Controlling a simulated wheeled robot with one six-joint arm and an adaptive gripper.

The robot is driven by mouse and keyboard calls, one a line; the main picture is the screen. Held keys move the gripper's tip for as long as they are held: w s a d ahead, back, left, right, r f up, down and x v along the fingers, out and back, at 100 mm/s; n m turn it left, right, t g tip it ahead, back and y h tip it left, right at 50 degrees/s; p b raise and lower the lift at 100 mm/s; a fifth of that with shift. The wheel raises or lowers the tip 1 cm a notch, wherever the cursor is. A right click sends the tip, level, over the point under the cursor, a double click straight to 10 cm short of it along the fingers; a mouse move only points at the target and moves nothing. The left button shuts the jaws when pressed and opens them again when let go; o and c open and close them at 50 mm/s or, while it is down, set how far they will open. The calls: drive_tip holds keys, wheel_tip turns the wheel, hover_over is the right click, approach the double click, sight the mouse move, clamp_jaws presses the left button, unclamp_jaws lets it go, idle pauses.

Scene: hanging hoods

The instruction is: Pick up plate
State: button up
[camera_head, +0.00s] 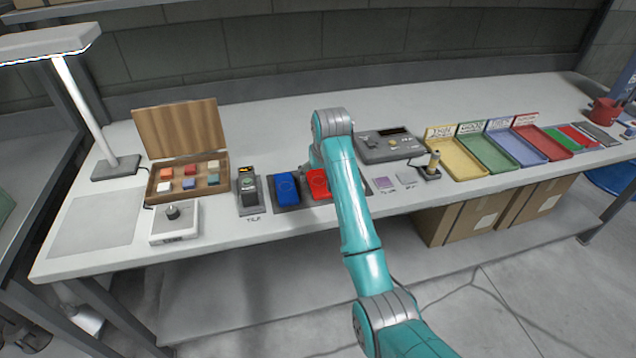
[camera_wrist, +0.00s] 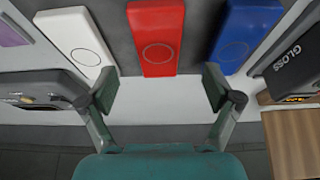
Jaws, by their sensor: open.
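Three flat plates with ring marks show in the wrist view: a white plate (camera_wrist: 74,42) at left, a red plate (camera_wrist: 157,38) in the middle and a blue plate (camera_wrist: 246,36) at right. In the head view the blue plate (camera_head: 287,187) and the red plate (camera_head: 317,182) lie on a dark tray (camera_head: 285,207); my arm hides the white one. My gripper (camera_wrist: 160,84) is open and empty in the wrist view. Its fingers are spread either side of the red plate's near end, with no clear contact. My arm hides the fingers in the head view.
A gloss meter (camera_wrist: 293,70) stands beside the blue plate, near a wooden sample box (camera_head: 188,182). A grey device (camera_head: 390,144) sits behind the tray's right side. Coloured trays, including a yellow one (camera_head: 456,160), stand farther right. The bench's back strip is mostly clear.

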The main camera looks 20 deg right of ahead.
sight(318, 181)
drive_tip(key=shift+w+x, duration=0.2)
drive_tip(key=shift+x, duration=2.45)
drive_tip(key=shift+d+r, duration=0.15)
drive_tip(key=c, duration=1.4)
